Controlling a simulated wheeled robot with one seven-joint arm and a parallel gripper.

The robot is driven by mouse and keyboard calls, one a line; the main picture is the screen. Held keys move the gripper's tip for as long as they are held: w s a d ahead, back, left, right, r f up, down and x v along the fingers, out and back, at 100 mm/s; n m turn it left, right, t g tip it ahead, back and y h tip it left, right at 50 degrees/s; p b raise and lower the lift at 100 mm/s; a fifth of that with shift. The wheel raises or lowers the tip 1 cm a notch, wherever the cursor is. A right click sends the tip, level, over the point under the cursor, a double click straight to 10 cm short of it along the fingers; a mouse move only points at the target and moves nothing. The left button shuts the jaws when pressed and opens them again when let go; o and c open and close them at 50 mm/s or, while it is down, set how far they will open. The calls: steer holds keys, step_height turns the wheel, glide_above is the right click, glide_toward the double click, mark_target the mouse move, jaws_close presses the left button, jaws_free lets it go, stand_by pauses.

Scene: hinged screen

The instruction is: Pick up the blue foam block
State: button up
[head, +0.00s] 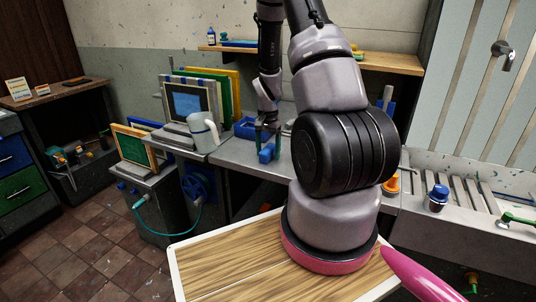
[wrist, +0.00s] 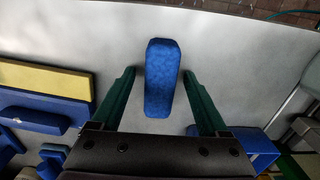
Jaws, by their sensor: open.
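The blue foam block (head: 266,154) lies on the grey counter (head: 240,156), close to its front edge. In the wrist view the blue foam block (wrist: 161,75) is a long rounded bar pointing away from my gripper. My gripper (wrist: 159,76) is open, with one green finger on each side of the block. A gap shows between the block and each finger, and the block's far end reaches past the fingertips. In the head view my gripper (head: 268,135) points down over the block. I cannot tell how high the fingertips are above the counter.
A blue tray (head: 245,129) stands just left of and behind my gripper. A grey jug (head: 204,133) and a framed screen (head: 187,104) stand further left. In the wrist view a yellow-topped pad (wrist: 45,80) and blue pieces lie left.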

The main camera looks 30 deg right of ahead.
mark_target(268, 147)
jaws_close()
steer(key=shift+r, duration=0.1)
step_height(268, 147, up, 10)
steer(key=shift+f, duration=0.1)
stand_by(0.4)
